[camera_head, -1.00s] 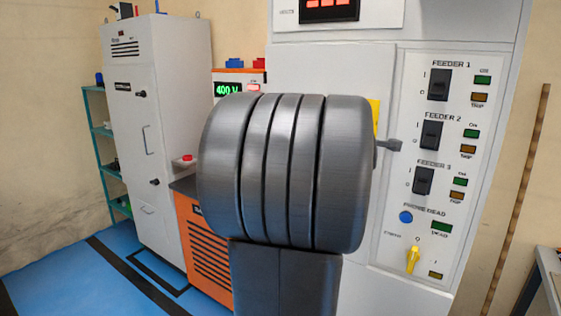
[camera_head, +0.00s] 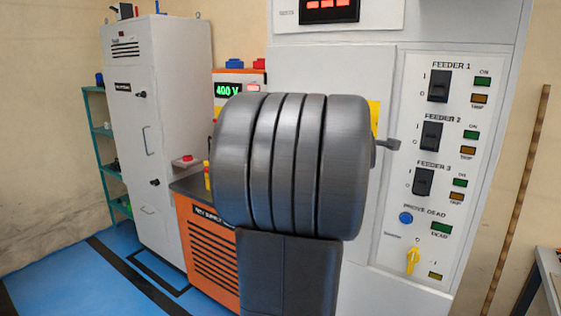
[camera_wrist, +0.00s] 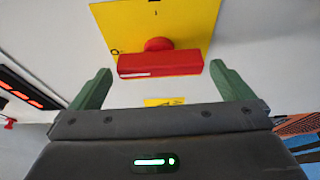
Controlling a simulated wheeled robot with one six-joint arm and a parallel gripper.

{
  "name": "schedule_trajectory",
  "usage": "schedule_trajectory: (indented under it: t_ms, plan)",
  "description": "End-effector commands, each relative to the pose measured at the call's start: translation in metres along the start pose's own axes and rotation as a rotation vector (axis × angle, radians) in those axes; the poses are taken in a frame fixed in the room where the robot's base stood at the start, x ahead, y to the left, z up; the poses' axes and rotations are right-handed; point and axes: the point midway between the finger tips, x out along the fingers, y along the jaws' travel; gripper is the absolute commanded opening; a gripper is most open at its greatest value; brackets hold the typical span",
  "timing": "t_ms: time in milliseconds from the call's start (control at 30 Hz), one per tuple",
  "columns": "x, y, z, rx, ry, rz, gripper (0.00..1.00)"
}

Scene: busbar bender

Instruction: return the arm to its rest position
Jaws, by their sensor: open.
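My gripper (camera_wrist: 160,68) is open and empty in the wrist view, its two green fingers apart. A red rotary handle (camera_wrist: 160,64) on a yellow plate (camera_wrist: 190,20) lies ahead of the fingers, roughly between them in the picture. I see no contact between the fingers and the handle. Only a sliver of the yellow plate (camera_head: 374,118) shows beside the arm.
An orange machine (camera_head: 208,250) and a tall white locker (camera_head: 160,130) stand left. Blue floor (camera_head: 75,285) is clear at lower left.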

Motion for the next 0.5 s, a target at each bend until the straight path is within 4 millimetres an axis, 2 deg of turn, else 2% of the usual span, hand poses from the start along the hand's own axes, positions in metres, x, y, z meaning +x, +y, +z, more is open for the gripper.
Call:
schedule_trajectory:
  t_ms: [500]
  plan:
    - [-0.079, -0.001, 0.000, -0.002, 0.000, 0.002, 1.00]
